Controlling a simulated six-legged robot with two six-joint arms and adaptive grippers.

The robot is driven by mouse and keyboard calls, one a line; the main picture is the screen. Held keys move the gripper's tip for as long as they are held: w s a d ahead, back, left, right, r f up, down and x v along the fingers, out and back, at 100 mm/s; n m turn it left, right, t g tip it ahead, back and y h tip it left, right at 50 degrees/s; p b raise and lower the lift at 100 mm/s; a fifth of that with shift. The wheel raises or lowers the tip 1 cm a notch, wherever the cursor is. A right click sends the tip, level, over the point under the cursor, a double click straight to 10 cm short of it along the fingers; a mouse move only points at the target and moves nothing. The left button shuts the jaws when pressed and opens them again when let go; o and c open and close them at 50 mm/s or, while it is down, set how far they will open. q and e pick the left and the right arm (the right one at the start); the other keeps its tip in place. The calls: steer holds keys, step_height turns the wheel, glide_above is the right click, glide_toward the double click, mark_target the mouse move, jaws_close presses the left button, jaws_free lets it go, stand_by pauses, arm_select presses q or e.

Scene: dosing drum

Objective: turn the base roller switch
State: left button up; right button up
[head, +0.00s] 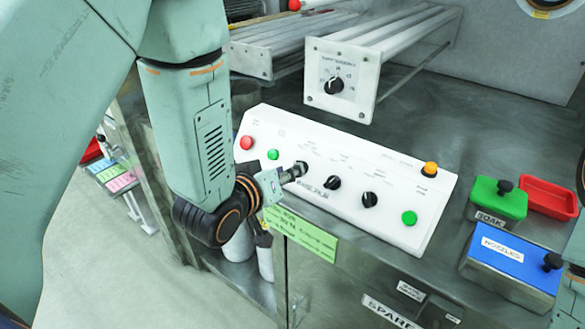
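A white sloped control panel (390,205) carries three black rotary knobs in a row: a left knob (302,167), a middle knob (332,183) and a right knob (370,199). The printed labels are too small to read, so I cannot tell which knob is the base roller switch. My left gripper (290,175) is at the left knob, its fingertips right beside or on it and partly covering it. Whether the fingers are closed on the knob is not clear. My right gripper is not in view; only part of my arm shows at the right edge.
The panel also has red (246,142), green (409,218) and orange (430,168) buttons. A white box with a dial (334,86) stands behind. A green box (498,198), a red tray (550,197) and a blue box (511,262) lie on the right.

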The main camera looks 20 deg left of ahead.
arm_select(q)
steer(key=shift+v, duration=1.6)
steer(key=shift+s, duration=0.1)
steer(key=s+a+f+m+g+y, duration=0.1)
steer(key=s+f+g, duration=0.5)
steer(key=s+f, duration=0.7)
steer(key=s+a+f+m+g+y, duration=0.1)
steer(key=s+a+f+g, duration=0.3)
steer(key=s+f, duration=0.9)
steer(key=s+g, duration=0.3)
steer(key=s, duration=0.2)
steer(key=shift+f+m+g+y, duration=0.3)
steer(key=shift+f+m, duration=0.1)
